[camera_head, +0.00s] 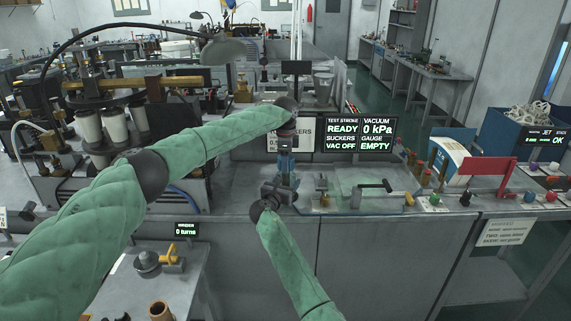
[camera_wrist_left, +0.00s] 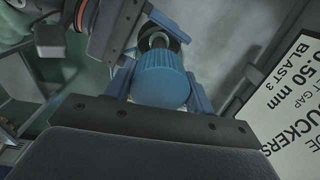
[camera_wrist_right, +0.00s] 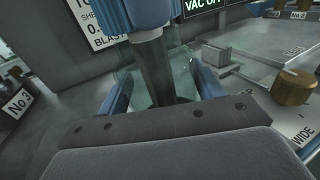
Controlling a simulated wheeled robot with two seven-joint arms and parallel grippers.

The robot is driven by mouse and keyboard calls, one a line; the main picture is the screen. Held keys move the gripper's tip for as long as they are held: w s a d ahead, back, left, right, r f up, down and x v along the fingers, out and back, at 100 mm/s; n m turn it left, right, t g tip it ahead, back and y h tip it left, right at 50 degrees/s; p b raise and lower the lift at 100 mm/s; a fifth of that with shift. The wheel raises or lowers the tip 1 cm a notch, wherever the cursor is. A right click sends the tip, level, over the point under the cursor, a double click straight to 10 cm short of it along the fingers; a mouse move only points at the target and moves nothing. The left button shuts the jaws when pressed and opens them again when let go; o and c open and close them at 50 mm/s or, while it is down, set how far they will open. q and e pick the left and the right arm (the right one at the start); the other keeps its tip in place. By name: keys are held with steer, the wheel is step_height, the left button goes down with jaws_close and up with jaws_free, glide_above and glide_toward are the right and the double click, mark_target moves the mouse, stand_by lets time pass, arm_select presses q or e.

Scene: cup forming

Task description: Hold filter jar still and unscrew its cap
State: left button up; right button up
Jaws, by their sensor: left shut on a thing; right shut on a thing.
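A blue ribbed cap (camera_wrist_left: 160,80) sits between the fingers of my left gripper (camera_wrist_left: 160,88) in the left wrist view. That gripper is shut on it, pointing down from above in the head view (camera_head: 286,152). A dark upright cylinder (camera_wrist_right: 154,68) runs down from the cap in the right wrist view, inside a faint clear jar body (camera_wrist_right: 124,78). My right gripper (camera_wrist_right: 165,92) is shut around the jar below the cap; in the head view it is low at the bench front (camera_head: 279,188). Whether the cap's thread is still engaged is hidden.
A sign (camera_head: 305,133) stands close behind the grippers. A black display (camera_head: 361,135) reads READY, 0 kPa and EMPTY. A small screen (camera_head: 186,229) at lower left reads 0 turns.

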arm_select(q)
steer(key=shift+r, duration=0.4)
steer(key=shift+r, duration=1.95)
arm_select(e)
steer(key=o, duration=1.9)
steer(key=shift+o, duration=0.3)
arm_select(q)
steer(key=shift+f, duration=0.1)
